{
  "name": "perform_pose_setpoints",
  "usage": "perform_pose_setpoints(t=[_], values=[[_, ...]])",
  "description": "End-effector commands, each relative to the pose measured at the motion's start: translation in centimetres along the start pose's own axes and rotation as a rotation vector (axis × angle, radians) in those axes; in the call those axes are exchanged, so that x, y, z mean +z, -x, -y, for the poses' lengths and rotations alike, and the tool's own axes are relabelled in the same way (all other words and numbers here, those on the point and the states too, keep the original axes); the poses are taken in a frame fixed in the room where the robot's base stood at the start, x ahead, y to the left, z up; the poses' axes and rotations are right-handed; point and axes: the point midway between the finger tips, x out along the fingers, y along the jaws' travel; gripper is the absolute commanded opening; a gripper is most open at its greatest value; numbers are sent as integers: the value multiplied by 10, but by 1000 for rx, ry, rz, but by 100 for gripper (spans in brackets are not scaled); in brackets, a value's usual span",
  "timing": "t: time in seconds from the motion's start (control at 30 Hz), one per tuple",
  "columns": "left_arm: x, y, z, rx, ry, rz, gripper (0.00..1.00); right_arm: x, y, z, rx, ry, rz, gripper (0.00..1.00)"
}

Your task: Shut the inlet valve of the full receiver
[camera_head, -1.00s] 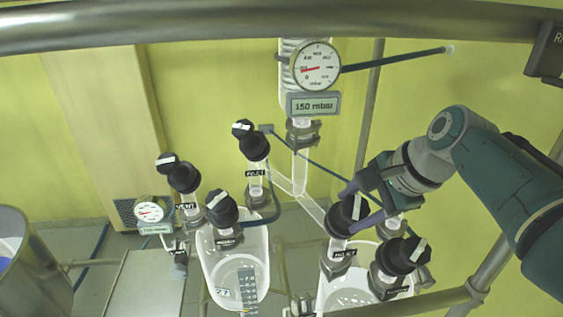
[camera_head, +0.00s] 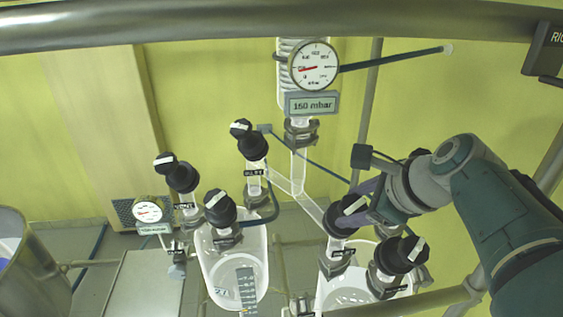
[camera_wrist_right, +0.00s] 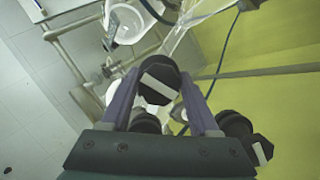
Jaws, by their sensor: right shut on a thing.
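My right gripper (camera_head: 354,203) is shut on a black valve knob (camera_head: 341,222) with a white stripe, above the right glass receiver (camera_head: 340,289). In the right wrist view the knob (camera_wrist_right: 158,82) sits between the two purple fingers, its stripe slanting. A label on the valve stem below is too blurred to read surely. The left glass receiver (camera_head: 212,262) has a scale on its front; I cannot tell the liquid levels clearly. Its knobs include an upper one (camera_head: 250,140) and a front one (camera_head: 220,208). My left gripper is not in view.
Another black knob (camera_head: 403,254) stands close to the right of the held one. A round gauge (camera_head: 314,65) hangs above a display (camera_head: 312,104) reading 160 mbar. A metal rail (camera_head: 250,22) crosses the top. A metal vessel (camera_head: 32,275) stands at the left.

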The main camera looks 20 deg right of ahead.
Motion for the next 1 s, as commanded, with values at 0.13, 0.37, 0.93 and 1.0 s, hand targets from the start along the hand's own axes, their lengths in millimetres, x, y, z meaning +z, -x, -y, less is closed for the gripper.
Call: perform_pose_setpoints(t=[0.13,0.37,0.93,1.0], values=[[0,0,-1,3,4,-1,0,1,-1,-1,-3,-21,3,6],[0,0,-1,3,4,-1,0,1,-1,-1,-5,-27,3,6],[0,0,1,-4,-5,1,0,1,0,0,-7,-25,1,92],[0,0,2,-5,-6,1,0,0,0,0,-8,-25,1,92]])
